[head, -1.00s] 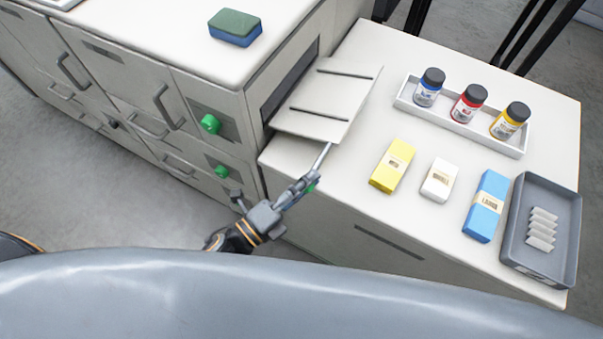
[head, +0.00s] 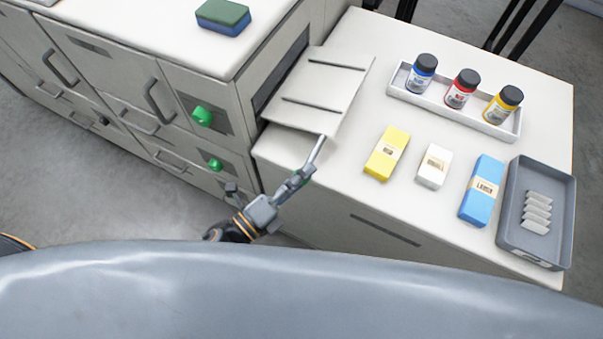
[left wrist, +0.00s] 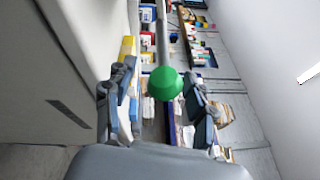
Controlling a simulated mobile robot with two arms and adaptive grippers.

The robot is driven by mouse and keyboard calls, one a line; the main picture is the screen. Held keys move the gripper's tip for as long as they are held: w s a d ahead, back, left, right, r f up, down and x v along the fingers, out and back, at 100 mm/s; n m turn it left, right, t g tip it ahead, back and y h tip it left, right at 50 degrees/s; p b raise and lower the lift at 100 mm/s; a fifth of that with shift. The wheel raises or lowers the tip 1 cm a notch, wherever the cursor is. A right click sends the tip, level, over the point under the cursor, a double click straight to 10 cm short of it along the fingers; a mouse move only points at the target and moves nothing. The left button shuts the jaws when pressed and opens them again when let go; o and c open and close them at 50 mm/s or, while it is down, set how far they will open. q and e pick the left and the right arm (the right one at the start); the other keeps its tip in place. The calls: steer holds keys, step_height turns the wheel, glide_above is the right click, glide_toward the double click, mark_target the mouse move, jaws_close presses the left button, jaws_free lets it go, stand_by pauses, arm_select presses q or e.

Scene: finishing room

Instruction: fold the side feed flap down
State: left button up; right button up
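The side feed flap (head: 322,84) is a pale panel with two dark ridges, sticking out at a slant from a dark slot in the cabinet's side, over the side table. A thin metal rod (head: 319,150) runs from its near edge towards my left gripper (head: 284,187). In the left wrist view the rod ends in a green ball knob (left wrist: 165,83). The knob appears between the spread fingers of my left gripper (left wrist: 157,98), with a gap visible on its left side; contact on the right is unclear. My right gripper is not in view.
The side table (head: 325,185) holds a white tray of bottles (head: 455,108), yellow (head: 387,153), white (head: 434,166) and blue (head: 482,190) packs, and a grey tray (head: 510,225). The cabinet (head: 135,75) has green knobs, handles and a sponge (head: 222,17) on top.

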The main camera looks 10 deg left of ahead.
arm_select(q)
steer(key=v, duration=1.2)
steer(key=shift+w, duration=0.1)
steer(key=a+f+n+g+y, duration=0.1)
steer(key=a+f+n+y, duration=0.3)
steer(key=f, duration=0.5)
steer(key=a+f+n+g+y, duration=0.1)
steer(key=a+f+n+y, duration=0.1)
steer(key=f+n, duration=0.55)
steer(key=a+f+n+g+y, duration=0.2)
steer(key=a+f+n+y, duration=0.1)
steer(key=f, duration=0.8)
steer(key=s+a+f+n+g+y, duration=0.3)
steer(key=s+f+n+g, duration=0.6)
steer(key=s+f, duration=0.9)
steer(key=s+n, duration=0.1)
steer(key=n, duration=0.2)
steer(key=shift+s+f, duration=0.15)
steer(key=shift+s, duration=0.25)
